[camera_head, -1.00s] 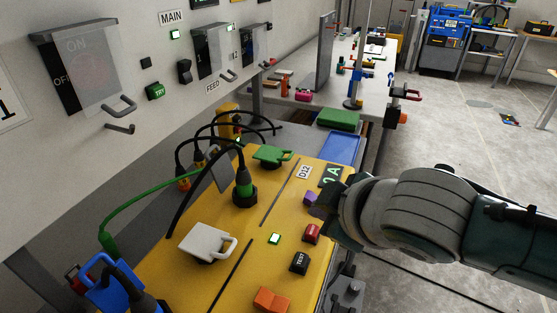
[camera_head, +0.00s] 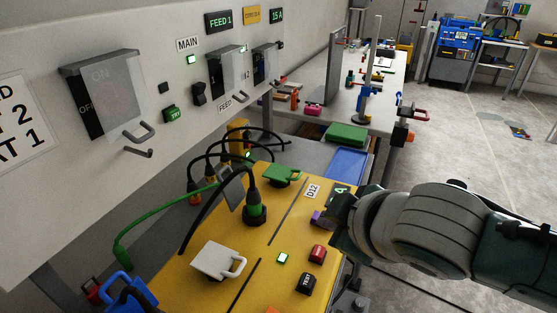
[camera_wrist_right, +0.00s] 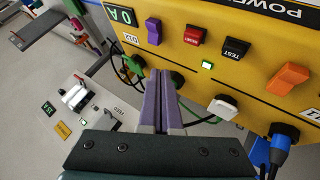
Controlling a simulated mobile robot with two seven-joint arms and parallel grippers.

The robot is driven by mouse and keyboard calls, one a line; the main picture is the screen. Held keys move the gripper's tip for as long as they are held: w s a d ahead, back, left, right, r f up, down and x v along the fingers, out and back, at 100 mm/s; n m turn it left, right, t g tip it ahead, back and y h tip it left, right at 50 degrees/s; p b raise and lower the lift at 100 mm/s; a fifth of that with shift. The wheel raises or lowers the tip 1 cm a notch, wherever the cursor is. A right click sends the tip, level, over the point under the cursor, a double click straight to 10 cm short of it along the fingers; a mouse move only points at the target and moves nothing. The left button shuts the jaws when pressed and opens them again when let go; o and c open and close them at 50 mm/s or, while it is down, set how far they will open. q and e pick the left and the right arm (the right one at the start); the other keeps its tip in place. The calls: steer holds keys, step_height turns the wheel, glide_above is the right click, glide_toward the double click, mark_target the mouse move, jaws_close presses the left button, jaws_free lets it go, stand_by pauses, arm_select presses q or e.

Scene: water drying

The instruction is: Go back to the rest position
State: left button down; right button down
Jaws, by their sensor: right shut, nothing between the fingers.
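My right gripper (camera_wrist_right: 158,100) shows in the right wrist view with its two purple-grey fingers together and nothing between them. In the head view the right arm comes in from the right, and its gripper end (camera_head: 335,222) is by the right edge of the yellow power box (camera_head: 225,285). The box also shows in the right wrist view (camera_wrist_right: 262,55), beyond the fingers. Its purple switch (camera_head: 318,218) is close to the gripper end in the head view; whether they touch cannot be told. The left gripper is not in view.
A wall panel with clear covers (camera_head: 105,95) stands at the left. Black cables and a green cable (camera_head: 150,235) run beside the box. A workbench (camera_head: 375,115) with tools stands behind. Open floor (camera_head: 470,150) lies to the right.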

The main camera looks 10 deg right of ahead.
steer(key=s+a+r+m+g, duration=0.1)
steer(key=s+a+m+g, duration=0.2)
steer(key=s, duration=0.9)
steer(key=s+d+r+m+g+h, duration=0.1)
steer(key=s+d+r+m, duration=0.2)
steer(key=s, duration=0.4)
steer(key=s+d+r+m+g, duration=0.1)
steer(key=s+d+m+g, duration=0.15)
steer(key=s+d, duration=0.35)
steer(key=w+p+v, duration=0.2)
steer(key=p+v, duration=0.9)
steer(key=p, duration=0.1)
steer(key=w+a+r+p+v, duration=0.1)
steer(key=w+p+v, duration=0.2)
steer(key=p+v, duration=0.9)
steer(key=w+r+p+v, duration=0.1)
steer(key=w+p+v, duration=0.2)
steer(key=p+v, duration=0.9)
steer(key=shift+w+a+t+p, duration=0.2)
steer(key=shift+a+t+p, duration=0.15)
steer(key=shift+t, duration=0.1)
steer(key=shift+r, duration=0.15)
